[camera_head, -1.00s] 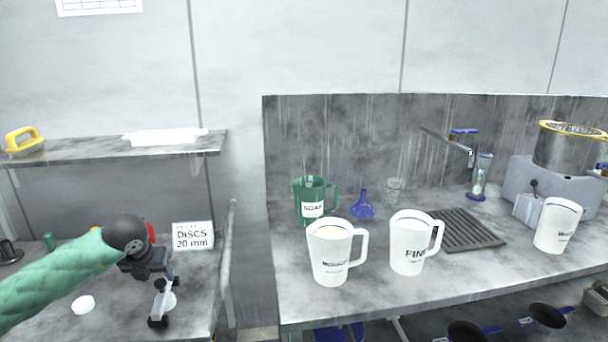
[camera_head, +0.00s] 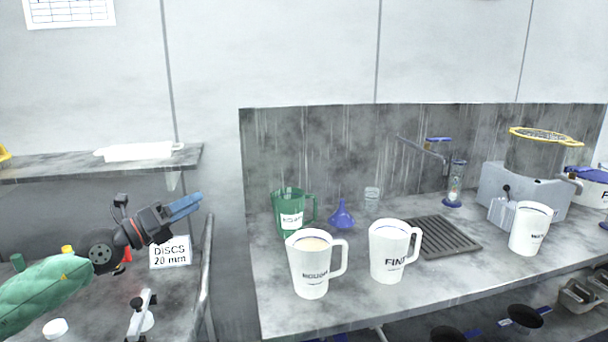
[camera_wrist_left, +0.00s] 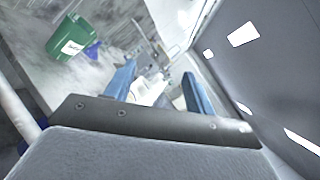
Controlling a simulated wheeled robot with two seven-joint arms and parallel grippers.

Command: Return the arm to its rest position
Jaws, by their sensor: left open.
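My left arm (camera_head: 45,290), in a green sleeve, comes in from the lower left in the head view. Its gripper (camera_head: 190,205) is raised over the left bench, with blue fingers pointing right and slightly up. It is beside and in front of the "DISCS 20 mm" sign (camera_head: 170,252). In the left wrist view the two blue fingers (camera_wrist_left: 160,92) stand apart, with nothing seen held between them. The view there is tilted, with the green jug (camera_wrist_left: 72,36) at the upper left. My right gripper does not show.
White "ROUGH" (camera_head: 308,268) and "FINE" (camera_head: 388,255) jugs stand on the right bench, with the green jug (camera_head: 290,212) and blue funnel (camera_head: 341,215) behind. A small stand (camera_head: 142,315) and white disc (camera_head: 55,328) are on the left bench. A shelf (camera_head: 60,166) hangs above.

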